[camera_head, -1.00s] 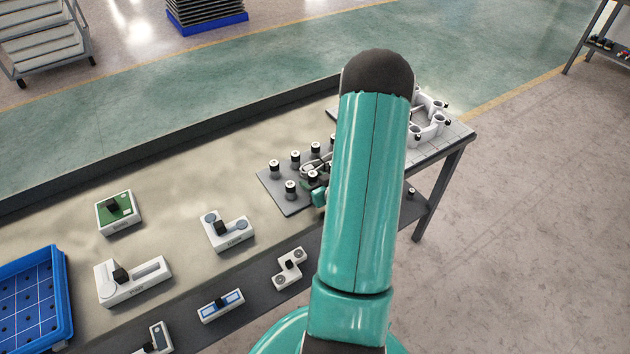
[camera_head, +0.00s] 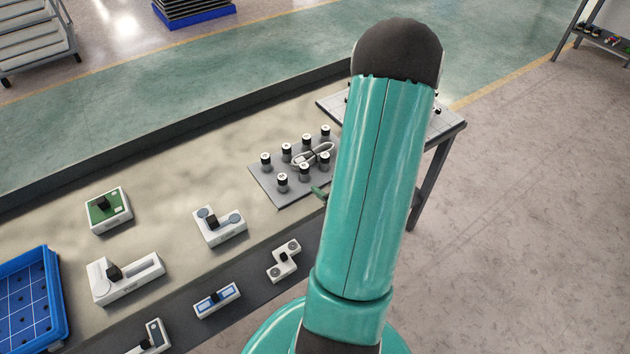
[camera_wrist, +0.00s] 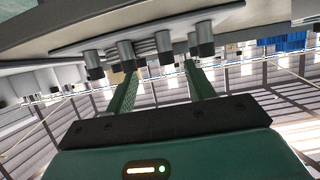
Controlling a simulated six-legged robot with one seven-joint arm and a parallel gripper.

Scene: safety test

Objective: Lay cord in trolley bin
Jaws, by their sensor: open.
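A pale looped cord (camera_head: 314,155) lies among several dark pegs with white tops on a grey peg board (camera_head: 284,194). My gripper (camera_wrist: 163,76) is open in the wrist view, its two green fingers apart with nothing clearly held between them. The pegs appear upside down just beyond the fingers there. Pale strips show between the pegs, but I cannot tell whether they are the cord. In the head view my arm hides most of the gripper; a small green part shows beside the board's right edge. I cannot make out a trolley bin for certain.
A blue tray (camera_head: 62,318) stands at the left. Several white fixtures, one with a green board (camera_head: 109,211), sit on and beside the pale bench surface. A white tiled table (camera_head: 447,124) is partly behind my arm. A wheeled rack (camera_head: 35,45) stands far left.

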